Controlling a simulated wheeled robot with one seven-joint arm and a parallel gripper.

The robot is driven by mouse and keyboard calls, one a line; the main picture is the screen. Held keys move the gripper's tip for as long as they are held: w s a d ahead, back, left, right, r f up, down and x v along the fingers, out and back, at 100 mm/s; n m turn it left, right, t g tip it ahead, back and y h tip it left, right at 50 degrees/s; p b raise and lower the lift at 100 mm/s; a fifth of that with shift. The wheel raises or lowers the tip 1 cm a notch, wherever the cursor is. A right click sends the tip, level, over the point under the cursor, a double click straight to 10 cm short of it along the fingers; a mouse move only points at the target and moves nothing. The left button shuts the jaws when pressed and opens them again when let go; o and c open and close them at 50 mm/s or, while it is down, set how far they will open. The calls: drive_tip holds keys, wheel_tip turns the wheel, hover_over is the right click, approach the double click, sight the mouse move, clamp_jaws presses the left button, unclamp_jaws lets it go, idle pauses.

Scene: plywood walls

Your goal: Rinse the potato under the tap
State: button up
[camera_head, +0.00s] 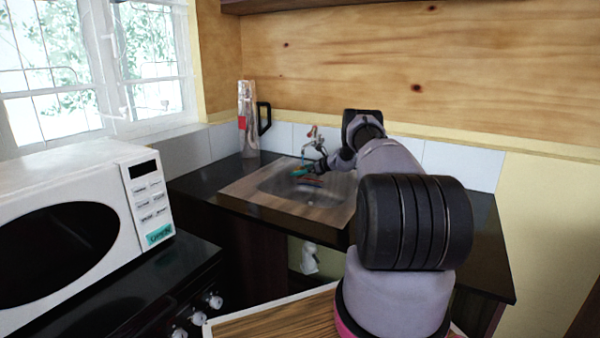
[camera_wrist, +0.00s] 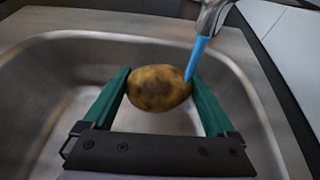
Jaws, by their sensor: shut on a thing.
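The potato (camera_wrist: 158,88) is brown with darker patches. In the wrist view it sits between the two green fingers of my gripper (camera_wrist: 160,92), which is shut on it. My gripper holds it over the sink basin (camera_wrist: 60,75). The tap (camera_wrist: 213,15) is at the top of the wrist view. A blue stream of water (camera_wrist: 197,58) runs down from its spout to the potato's right side. In the head view, my gripper (camera_head: 303,172) is over the sink (camera_head: 245,190) below the tap (camera_head: 312,135); the potato is too small to make out there.
A white microwave (camera_head: 140,240) stands on the stove counter at left. The dark counter (camera_head: 195,180) left of the sink is clear. A wooden wall (camera_head: 380,50) rises behind.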

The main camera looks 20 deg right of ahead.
drive_tip(key=shift+d, duration=0.15)
drive_tip(key=shift+d, duration=0.45)
drive_tip(key=shift+a, duration=0.2)
drive_tip(key=shift+a, duration=0.4)
drive_tip(key=shift+d, duration=0.15)
drive_tip(key=shift+s+d, duration=0.1)
drive_tip(key=shift+d, duration=0.35)
drive_tip(key=shift+a, duration=0.2)
drive_tip(key=shift+a, duration=0.4)
